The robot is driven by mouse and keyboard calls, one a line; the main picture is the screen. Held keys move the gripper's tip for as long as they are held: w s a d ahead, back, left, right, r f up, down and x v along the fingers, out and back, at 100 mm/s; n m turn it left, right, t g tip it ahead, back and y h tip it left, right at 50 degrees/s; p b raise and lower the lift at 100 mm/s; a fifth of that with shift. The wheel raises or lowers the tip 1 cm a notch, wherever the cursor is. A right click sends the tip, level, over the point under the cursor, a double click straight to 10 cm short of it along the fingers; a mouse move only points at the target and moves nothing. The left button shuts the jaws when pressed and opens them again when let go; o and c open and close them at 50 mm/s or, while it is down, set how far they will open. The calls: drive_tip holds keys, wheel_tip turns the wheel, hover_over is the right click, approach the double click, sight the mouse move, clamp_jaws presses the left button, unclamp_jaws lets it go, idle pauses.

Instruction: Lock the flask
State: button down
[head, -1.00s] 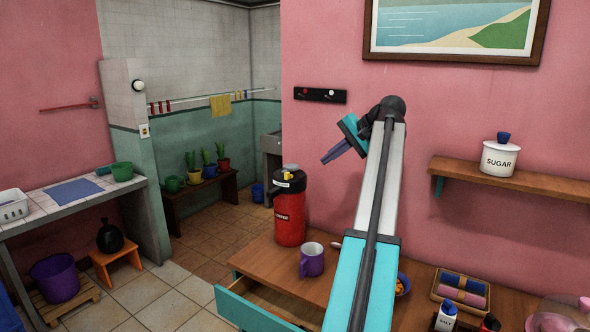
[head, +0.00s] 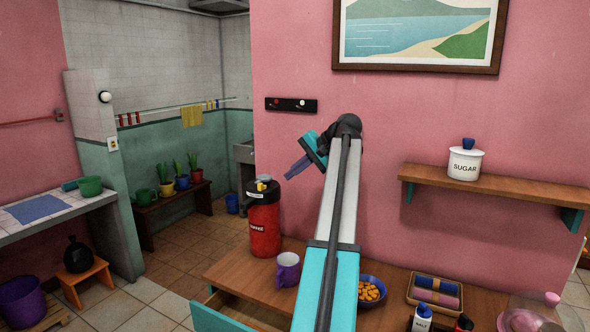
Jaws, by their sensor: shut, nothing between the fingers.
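The flask is a red cylinder with a black top (head: 264,222) in the head view. It stands upright on the wooden counter, left of my arm. A yellow piece (head: 262,186) and a pale label show at its top; whether it is locked is too small to tell. My gripper (head: 290,174) is shut and empty. It points left and down, in the air to the right of the flask's top and apart from it in the picture.
A purple mug (head: 287,270) stands right of the flask. A bowl of orange pieces (head: 370,290), a tray of rolled cloths (head: 435,292) and a salt bottle (head: 422,317) stand on the counter (head: 225,274). An open drawer (head: 213,316) juts out in front. A wall shelf (head: 500,187) holds a sugar jar.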

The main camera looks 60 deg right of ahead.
sight(262, 187)
drive_tip(key=shift+w+f+p, duration=0.4)
drive_tip(key=shift+w+f, duration=0.35)
drive_tip(key=shift+w, duration=0.7)
drive_tip(key=shift+w+f+p, duration=0.45)
drive_tip(key=shift+w+f, duration=0.25)
drive_tip(key=shift+w, duration=0.8)
drive_tip(key=shift+w+f+p, duration=0.4)
drive_tip(key=shift+w+f, duration=0.35)
drive_tip(key=shift+w, duration=0.7)
drive_tip(key=w, duration=0.3)
drive_tip(key=shift+w, duration=0.1)
